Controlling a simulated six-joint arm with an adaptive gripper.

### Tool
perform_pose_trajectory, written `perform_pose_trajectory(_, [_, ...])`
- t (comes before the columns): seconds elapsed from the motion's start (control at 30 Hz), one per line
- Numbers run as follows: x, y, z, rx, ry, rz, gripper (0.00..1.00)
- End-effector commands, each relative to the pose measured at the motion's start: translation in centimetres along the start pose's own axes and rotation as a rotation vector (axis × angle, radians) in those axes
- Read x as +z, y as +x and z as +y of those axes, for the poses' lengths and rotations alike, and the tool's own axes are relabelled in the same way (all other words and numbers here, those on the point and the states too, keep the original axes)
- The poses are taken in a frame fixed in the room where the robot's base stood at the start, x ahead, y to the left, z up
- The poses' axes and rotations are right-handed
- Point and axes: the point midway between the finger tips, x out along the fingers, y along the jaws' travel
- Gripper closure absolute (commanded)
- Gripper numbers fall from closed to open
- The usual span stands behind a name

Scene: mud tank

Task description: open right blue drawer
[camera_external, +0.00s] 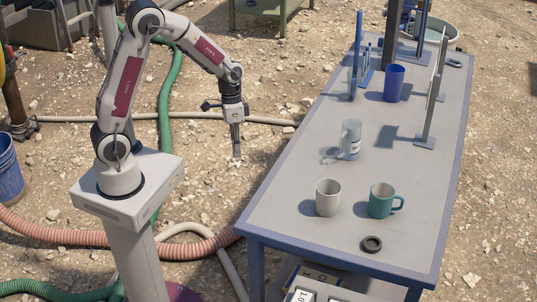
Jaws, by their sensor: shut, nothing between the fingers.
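My gripper (237,153) hangs pointing down to the left of the table, over the stony ground. Its fingers are shut and empty, and it touches nothing. No blue drawer can be made out clearly in this view. Below the table's near edge, a partly hidden yellow and dark box (322,276) shows, and I cannot tell whether it belongs to a drawer.
The grey table (280,215) has blue edges. On it stand a white mug (327,198), a teal mug (382,200), a pale mug (351,140), a blue cup (394,83), a dark ring (371,244) and upright racks. Hoses (210,245) cross the ground.

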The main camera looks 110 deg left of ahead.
Motion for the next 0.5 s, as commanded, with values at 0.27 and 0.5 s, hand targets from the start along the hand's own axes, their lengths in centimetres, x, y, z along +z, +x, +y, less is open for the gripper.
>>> perform_pose_trajectory(0.27, [-2.6,3.6,-5.1,0.041,0.010,0.019,1.00])
perform_pose_trajectory(0.5, [-4.8,6.9,-9.7,0.061,0.061,0.063,1.00])
